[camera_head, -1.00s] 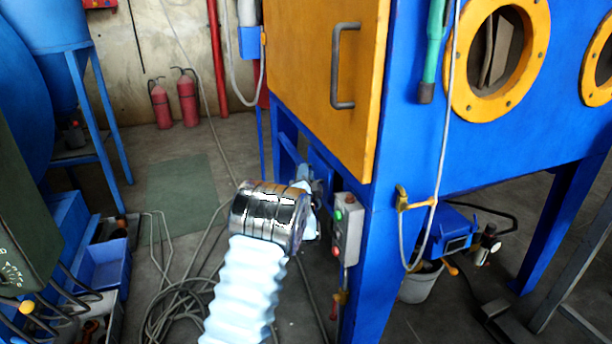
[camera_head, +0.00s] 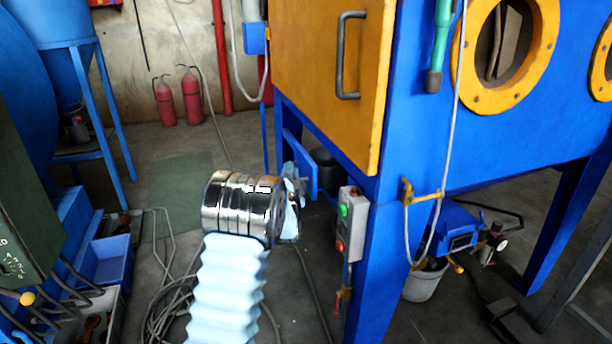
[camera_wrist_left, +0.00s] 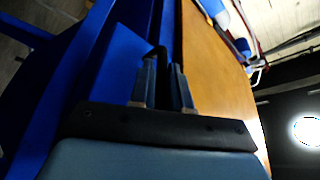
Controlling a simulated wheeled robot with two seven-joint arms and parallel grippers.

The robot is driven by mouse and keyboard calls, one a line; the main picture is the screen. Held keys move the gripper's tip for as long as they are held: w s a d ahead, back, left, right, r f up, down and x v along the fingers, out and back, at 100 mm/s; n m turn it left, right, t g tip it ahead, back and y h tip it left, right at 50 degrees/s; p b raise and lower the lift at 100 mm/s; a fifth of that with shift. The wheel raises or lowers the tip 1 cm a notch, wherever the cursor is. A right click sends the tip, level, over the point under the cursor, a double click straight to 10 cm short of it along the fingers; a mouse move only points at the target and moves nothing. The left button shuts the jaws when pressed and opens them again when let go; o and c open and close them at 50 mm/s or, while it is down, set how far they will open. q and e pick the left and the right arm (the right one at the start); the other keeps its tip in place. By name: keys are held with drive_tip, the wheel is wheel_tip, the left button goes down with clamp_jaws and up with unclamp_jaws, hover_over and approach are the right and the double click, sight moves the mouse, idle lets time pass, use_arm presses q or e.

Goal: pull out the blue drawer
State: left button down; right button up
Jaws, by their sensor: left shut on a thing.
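The blue drawer (camera_head: 301,165) is low on the side of the blue machine, below the orange door. Its front panel stands out to the left of the machine frame. My left gripper (camera_head: 297,188) is at this panel, partly hidden behind my shiny wrist. In the left wrist view my gripper (camera_wrist_left: 161,85) has its two fingers closed around a dark handle (camera_wrist_left: 157,52). The drawer's blue panel (camera_wrist_left: 115,65) is beside the fingers there. My right gripper is not in view.
A grey control box (camera_head: 349,222) with green and red buttons is close to the right of my wrist. The orange door (camera_head: 318,80) is above. Cables (camera_head: 172,310) lie on the floor at left. Open floor lies around the green mat (camera_head: 180,190).

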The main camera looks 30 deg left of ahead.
use_arm(q)
drive_tip(key=s+a+b, duration=0.3)
drive_tip(key=s+a, duration=0.4)
drive_tip(key=s, duration=0.1)
drive_tip(key=shift+s, duration=0.15)
drive_tip(key=shift+f, duration=0.1)
drive_tip(key=c, duration=1.4)
unclamp_jaws()
drive_tip(key=shift+c, duration=0.2)
drive_tip(key=v, duration=1.4)
drive_tip(key=shift+a, duration=0.1)
